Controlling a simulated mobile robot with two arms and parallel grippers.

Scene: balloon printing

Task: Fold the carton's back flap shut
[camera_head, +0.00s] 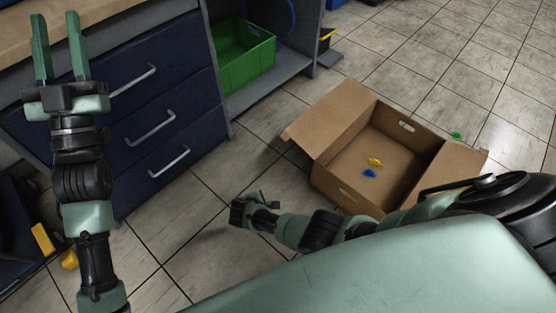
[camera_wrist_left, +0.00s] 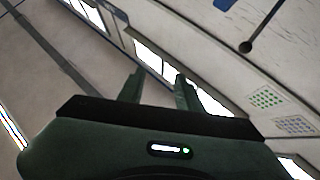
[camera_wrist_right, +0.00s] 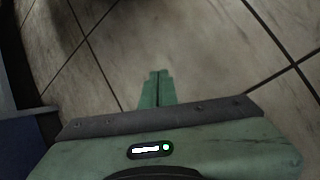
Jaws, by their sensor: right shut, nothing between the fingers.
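The brown cardboard carton (camera_head: 345,186) stands open on the floor at the right in the head view. One flap (camera_head: 328,118) leans outward on its left side and another flap (camera_head: 452,170) spreads out on its right. The far wall has a hand hole. I cannot tell for certain which flap is the back one. A yellow balloon (camera_head: 375,162) and a blue balloon (camera_head: 369,173) lie inside. My left gripper (camera_head: 58,48) is raised at the left, open and empty, far from the carton. My right gripper (camera_head: 238,212) is left of the carton, apart from it, shut and empty; its fingertips (camera_wrist_right: 158,80) meet over bare floor.
A blue drawer cabinet (camera_head: 135,80) stands at the left. A green bin (camera_head: 243,55) sits on a low shelf beside it. A small green piece (camera_head: 456,135) lies on the tiles beyond the carton. Yellow pieces (camera_head: 43,239) lie at the lower left. Floor between cabinet and carton is clear.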

